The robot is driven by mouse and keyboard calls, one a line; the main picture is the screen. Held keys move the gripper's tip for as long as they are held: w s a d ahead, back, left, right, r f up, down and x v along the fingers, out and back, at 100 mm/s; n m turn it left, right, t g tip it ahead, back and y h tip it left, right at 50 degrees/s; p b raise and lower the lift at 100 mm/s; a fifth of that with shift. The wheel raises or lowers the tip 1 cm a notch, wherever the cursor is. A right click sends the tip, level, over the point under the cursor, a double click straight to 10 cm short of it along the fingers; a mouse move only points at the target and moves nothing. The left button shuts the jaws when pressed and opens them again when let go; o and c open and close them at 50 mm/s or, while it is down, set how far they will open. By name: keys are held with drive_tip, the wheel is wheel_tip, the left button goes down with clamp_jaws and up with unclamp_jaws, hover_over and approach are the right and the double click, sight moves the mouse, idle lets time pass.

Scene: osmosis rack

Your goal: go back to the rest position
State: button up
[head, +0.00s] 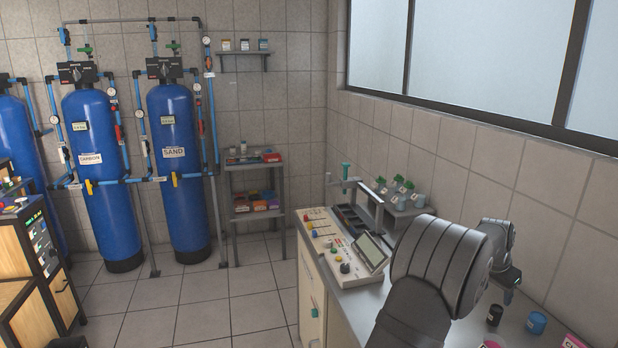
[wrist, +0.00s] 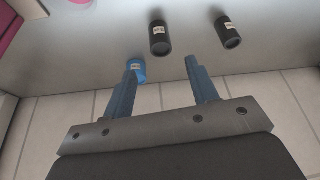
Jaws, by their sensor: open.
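My gripper (wrist: 161,68) is open in the wrist view, with its two blue-grey fingers apart and nothing held between them. A blue jar (wrist: 137,68) shows just beyond the left fingertip; I cannot tell how far below it is. In the head view my arm reaches over the bench at the right. Its wrist end is partly hidden behind my own arm, and the fingers do not show clearly there.
Two black jars (wrist: 160,38) (wrist: 228,32) lie beyond the fingers on the grey bench (wrist: 105,35). In the head view, a control panel (head: 345,265) and a rack of green-capped bottles (head: 400,195) stand left of my arm. The tiled wall (head: 560,220) is close at right.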

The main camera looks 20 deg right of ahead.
sight(501, 307)
drive_tip(key=x, duration=1.1)
drive_tip(key=shift+f, duration=0.35)
drive_tip(key=r, duration=0.5)
drive_tip(key=shift+s, duration=0.25)
drive_tip(key=s+r, duration=0.7)
drive_tip(key=s, duration=0.5)
drive_tip(key=s+a, duration=0.4)
drive_tip(key=a, duration=0.8)
drive_tip(key=s+a, duration=0.3)
drive_tip(key=a, duration=0.9)
drive_tip(key=w+f, duration=0.4)
drive_tip(key=w, duration=0.1)
drive_tip(key=shift+w, duration=0.25)
drive_tip(key=shift+d+f, duration=0.1)
drive_tip(key=shift+d, duration=0.05)
drive_tip(key=shift+o, duration=1.4)
